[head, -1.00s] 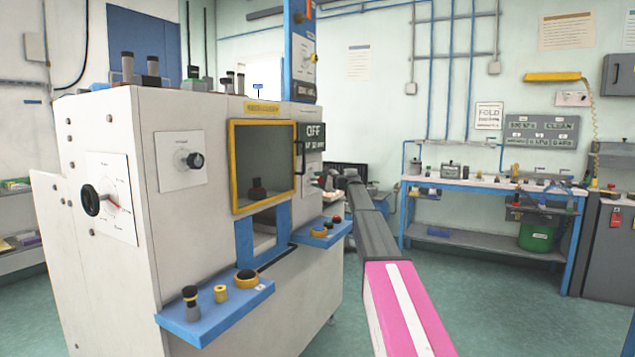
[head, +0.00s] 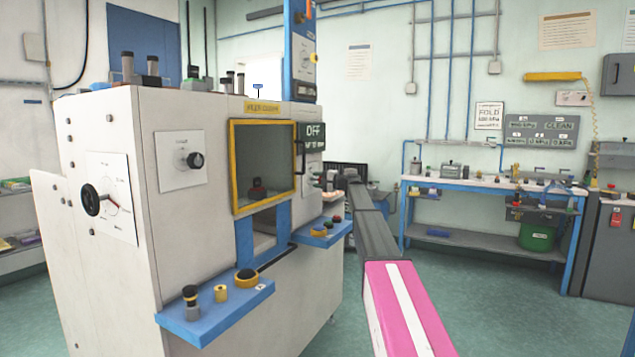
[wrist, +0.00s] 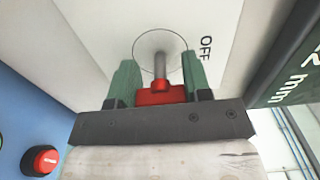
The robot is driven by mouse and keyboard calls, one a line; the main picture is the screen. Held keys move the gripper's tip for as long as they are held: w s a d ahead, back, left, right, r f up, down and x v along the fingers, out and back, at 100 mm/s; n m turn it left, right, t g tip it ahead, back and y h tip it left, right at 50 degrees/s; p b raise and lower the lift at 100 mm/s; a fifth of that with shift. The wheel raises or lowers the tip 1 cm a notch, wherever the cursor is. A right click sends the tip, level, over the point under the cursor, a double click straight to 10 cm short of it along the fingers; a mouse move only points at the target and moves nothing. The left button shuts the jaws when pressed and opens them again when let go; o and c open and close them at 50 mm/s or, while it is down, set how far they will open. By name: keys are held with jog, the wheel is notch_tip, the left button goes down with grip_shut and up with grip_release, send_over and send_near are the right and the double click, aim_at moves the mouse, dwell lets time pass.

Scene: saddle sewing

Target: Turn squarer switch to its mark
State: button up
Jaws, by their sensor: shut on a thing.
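In the wrist view, a red switch handle (wrist: 160,97) sits on a grey shaft in front of a pale panel. A thin circle surrounds the base of the shaft, and the word OFF is printed to its right. My gripper (wrist: 161,78), with green fingers, is shut on the red handle, one finger on each side. In the head view, my arm reaches to the right side of a large white machine (head: 120,262). The gripper end is small there, and the switch cannot be made out. I cannot read any mark on the dial besides OFF.
A red push button (wrist: 41,160) on a blue surface is at lower left in the wrist view. A dark sign (wrist: 292,72) stands close on the right. In the head view, a blue control shelf (head: 215,312) juts from the machine's front. A workbench (head: 490,186) stands at the back right.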

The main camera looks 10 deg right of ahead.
jog(key=o, duration=0.9)
jog(key=shift+s+d, duration=0.1)
jog(key=v, duration=1)
jog(key=shift+s+d, duration=0.15)
jog(key=shift+d, duration=0.05)
